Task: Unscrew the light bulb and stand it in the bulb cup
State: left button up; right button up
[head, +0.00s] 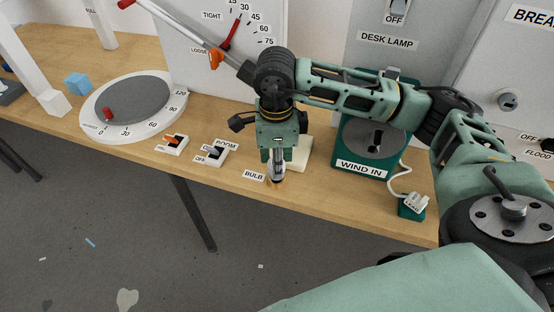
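My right gripper (277,174) comes in from the right and points down at the wooden bench, just right of the BULB label (254,175). Its fingers look close together at the front edge of the bench. A small brownish round piece (275,183) shows under the fingertips. I cannot make out the bulb or whether the fingers hold it; the gripper covers that spot. I cannot pick out the bulb cup for certain. A cream block (301,153) stands partly hidden behind the gripper. My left gripper is not in view.
Two switches (172,144) (211,152) sit left of the gripper.

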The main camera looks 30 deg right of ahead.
jog(key=shift+f+b, duration=0.85)
jog(key=shift+f, duration=0.2)
jog(key=o, duration=0.9)
jog(key=shift+r, duration=0.1)
notch_tip(320, 180, up, 12)
jog(key=shift+s+a, duration=0.1)
jog(key=shift+s, duration=0.05)
dwell(0.4)
